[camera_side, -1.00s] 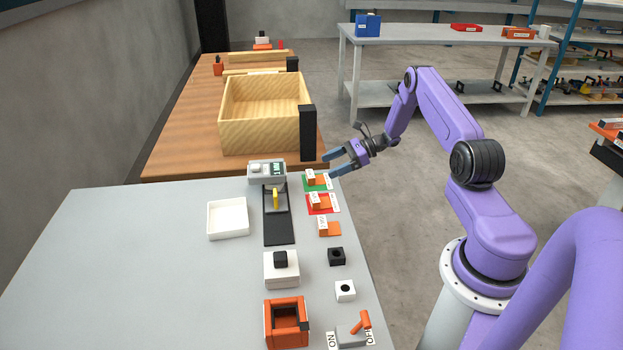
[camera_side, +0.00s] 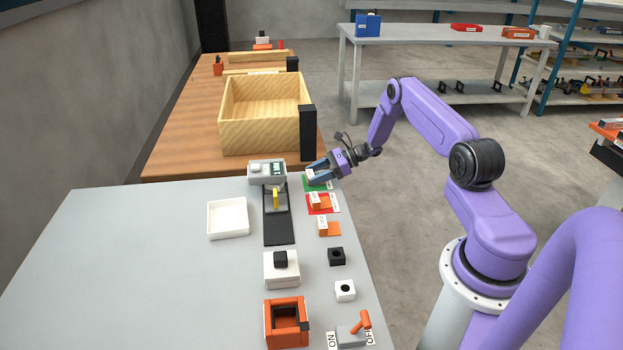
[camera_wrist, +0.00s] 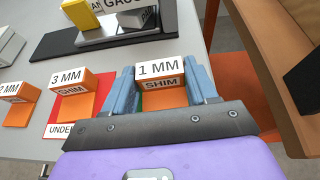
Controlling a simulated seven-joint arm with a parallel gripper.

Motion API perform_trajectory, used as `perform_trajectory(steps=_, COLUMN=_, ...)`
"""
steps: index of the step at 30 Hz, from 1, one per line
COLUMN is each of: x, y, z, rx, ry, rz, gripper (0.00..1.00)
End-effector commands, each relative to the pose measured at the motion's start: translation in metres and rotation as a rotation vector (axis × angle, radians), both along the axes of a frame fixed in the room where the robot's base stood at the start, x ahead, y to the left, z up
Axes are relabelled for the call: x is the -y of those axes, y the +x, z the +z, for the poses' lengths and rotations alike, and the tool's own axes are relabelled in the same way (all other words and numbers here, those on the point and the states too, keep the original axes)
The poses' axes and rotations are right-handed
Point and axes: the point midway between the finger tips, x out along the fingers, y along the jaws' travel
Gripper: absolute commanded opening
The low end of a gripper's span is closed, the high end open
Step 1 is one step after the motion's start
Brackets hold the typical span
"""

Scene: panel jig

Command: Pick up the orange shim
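Three orange shims stand in a row along the right part of the grey table. The one labelled "1 MM SHIM" (camera_wrist: 162,97) is at the far end, on a green mat (camera_side: 323,184). The one labelled "3 MM SHIM" (camera_wrist: 72,100) is on a red mat (camera_side: 333,209); the "2 MM" one (camera_wrist: 14,110) is nearest the side camera. My gripper (camera_side: 312,174) is low at the 1 mm shim, one finger on each side of it. The fingers look open; whether either touches the shim is hard to tell. The gripper partly hides this shim in the side view.
A gauge (camera_side: 267,172) on a black strip (camera_side: 279,228) stands left of the shims. A white tray (camera_side: 228,218) is further left. A black post (camera_side: 307,133) and wooden box (camera_side: 262,120) stand behind. The table's left half is clear.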

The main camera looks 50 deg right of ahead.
Motion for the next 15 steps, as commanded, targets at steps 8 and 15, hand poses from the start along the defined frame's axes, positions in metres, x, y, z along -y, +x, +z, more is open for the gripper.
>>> perform_trajectory(steps=8, x=0.0003, y=-0.0001, z=0.0003, rx=0.0, ry=0.0, rz=0.0, gripper=0.25)
perform_trajectory(steps=15, x=0.0007, y=0.0003, z=0.0047, rx=0.002, ry=0.0, rz=-0.001, gripper=0.25)
